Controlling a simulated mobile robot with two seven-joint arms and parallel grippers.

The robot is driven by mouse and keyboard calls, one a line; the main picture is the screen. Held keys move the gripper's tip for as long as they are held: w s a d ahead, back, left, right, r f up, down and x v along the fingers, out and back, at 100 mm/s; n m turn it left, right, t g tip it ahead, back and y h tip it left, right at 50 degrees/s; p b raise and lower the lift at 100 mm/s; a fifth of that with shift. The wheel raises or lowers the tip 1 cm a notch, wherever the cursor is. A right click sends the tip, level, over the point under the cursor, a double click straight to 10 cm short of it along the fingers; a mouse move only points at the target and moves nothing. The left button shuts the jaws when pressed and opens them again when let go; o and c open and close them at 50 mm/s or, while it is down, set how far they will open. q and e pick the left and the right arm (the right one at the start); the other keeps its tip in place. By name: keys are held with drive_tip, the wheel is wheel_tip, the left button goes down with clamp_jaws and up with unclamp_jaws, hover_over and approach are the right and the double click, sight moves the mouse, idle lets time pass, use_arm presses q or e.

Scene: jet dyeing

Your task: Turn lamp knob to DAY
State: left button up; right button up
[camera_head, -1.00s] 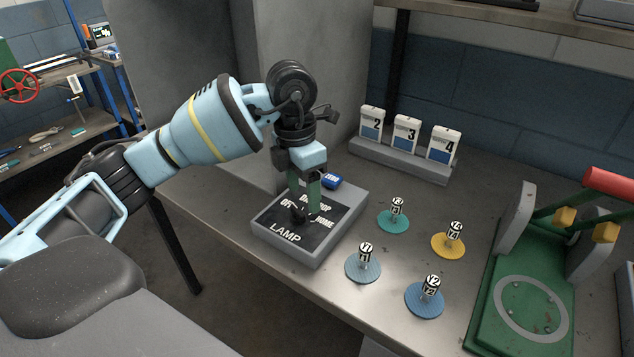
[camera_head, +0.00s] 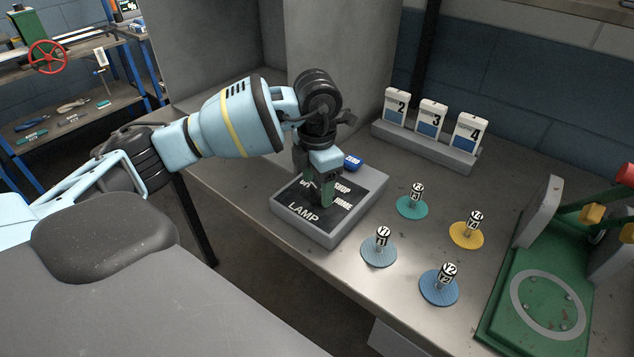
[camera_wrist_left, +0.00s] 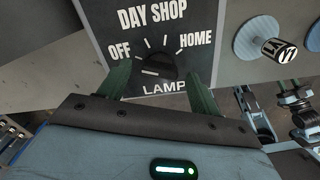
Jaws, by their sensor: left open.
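The lamp panel (camera_head: 358,218) is a grey box with a black face marked OFF, DAY, SHOP, HOME and LAMP. It sits near the table's left front edge. In the wrist view the black lamp knob (camera_wrist_left: 160,62) is between the labels and the word LAMP. It carries a light mark on its left part; I cannot tell which setting it points to. My left gripper (camera_head: 319,194) points down over the panel. Its green fingers are open, one on each side of the knob, also in the wrist view (camera_wrist_left: 158,74). Contact is not clear. In the head view the gripper hides the knob and DAY.
Several labelled pegs on coloured discs, such as the teal one (camera_head: 412,208), stand right of the panel. A numbered card rack (camera_head: 425,144) is behind them. A green fixture (camera_head: 507,310) is at right.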

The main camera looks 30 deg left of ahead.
use_arm(q)
drive_tip(key=shift+f, duration=0.2)
drive_tip(key=shift+c, duration=0.2)
drive_tip(key=c, duration=0.9)
drive_tip(key=shift+c, duration=0.2)
drive_tip(key=shift+m, duration=0.3)
drive_tip(key=m, duration=0.5)
drive_tip(key=shift+b, duration=0.35)
drive_tip(key=shift+m+b, duration=0.3)
drive_tip(key=shift+m, duration=1.2)
